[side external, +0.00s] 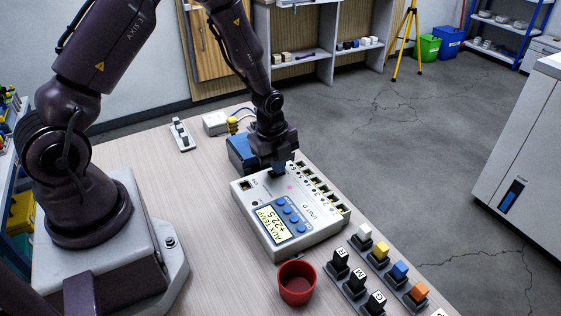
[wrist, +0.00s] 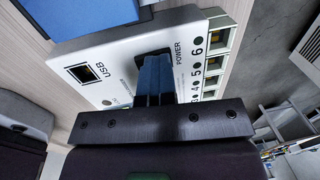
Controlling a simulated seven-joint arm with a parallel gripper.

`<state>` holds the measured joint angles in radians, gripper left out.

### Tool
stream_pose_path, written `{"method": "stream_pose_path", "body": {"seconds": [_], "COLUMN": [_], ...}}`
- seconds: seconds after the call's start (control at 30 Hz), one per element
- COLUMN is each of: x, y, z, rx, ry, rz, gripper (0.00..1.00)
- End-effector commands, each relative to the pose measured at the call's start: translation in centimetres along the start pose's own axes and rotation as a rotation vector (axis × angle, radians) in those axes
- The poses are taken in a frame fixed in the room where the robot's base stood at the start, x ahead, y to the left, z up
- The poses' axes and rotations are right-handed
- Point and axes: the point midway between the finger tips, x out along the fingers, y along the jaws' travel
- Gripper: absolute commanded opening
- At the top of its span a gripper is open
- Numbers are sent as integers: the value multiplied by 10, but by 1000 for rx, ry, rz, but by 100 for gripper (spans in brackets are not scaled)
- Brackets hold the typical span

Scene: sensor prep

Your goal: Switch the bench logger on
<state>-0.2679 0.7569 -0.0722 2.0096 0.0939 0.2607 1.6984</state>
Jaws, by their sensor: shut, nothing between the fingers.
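The bench logger (side external: 262,238) is a pale box on the table, marked UNIT D, with blue buttons and a lit screen (side external: 272,226) reading AUX TEMP +22.5. A small pinkish light shows on its top face. My gripper (side external: 279,172) is shut and empty, pointing down at the logger's far end. In the wrist view my blue fingertips (wrist: 152,68) are together over the logger's face (wrist: 115,55), beside the POWER label and between the USB port (wrist: 82,73) and the numbered sockets. The fingers hide the spot beside the label, so I cannot tell the switch's position or whether they touch it.
A blue box (side external: 240,152) stands just behind the logger. A red cup (side external: 297,283) is near its front end. Blocks with coloured and lettered tops (side external: 400,270) line the table's right side. A power strip (side external: 181,134) lies at back left. The table's middle left is clear.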

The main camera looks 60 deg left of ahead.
Motion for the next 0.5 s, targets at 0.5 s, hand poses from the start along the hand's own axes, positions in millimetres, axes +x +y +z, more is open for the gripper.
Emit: {"method": "stream_pose_path", "body": {"seconds": [0.5], "x": [-6], "y": [5], "z": [0], "rx": [1], "ry": [0], "rz": [-2], "gripper": [0]}}
